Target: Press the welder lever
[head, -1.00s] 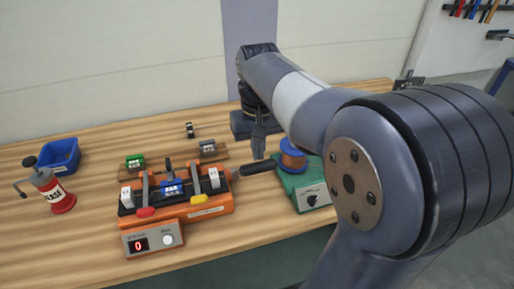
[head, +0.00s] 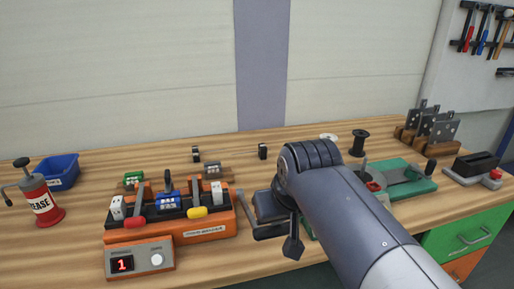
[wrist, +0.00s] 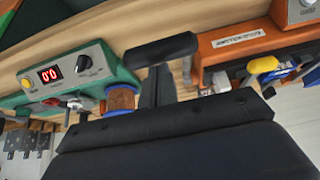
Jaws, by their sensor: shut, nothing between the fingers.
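The orange welder (head: 205,228) sits on the bench left of centre in the head view; its display reads 1. Red and yellow clamp handles lie at its front, with a blue block between them. Its lever (head: 247,216) comes off the right side and slopes down toward the front. In the wrist view the lever's black handle (wrist: 160,48) lies crosswise just beyond my fingertips. My gripper (head: 293,246) is shut and empty, pointing down close to the right of the lever; it also shows in the wrist view (wrist: 158,82). I cannot tell whether it touches the handle.
A green unit (head: 408,178) stands right of my arm, partly hidden; its display and copper spool (wrist: 121,98) show in the wrist view. A grease can (head: 42,200) and blue bin (head: 62,170) are at left. Small blocks and black spools stand behind.

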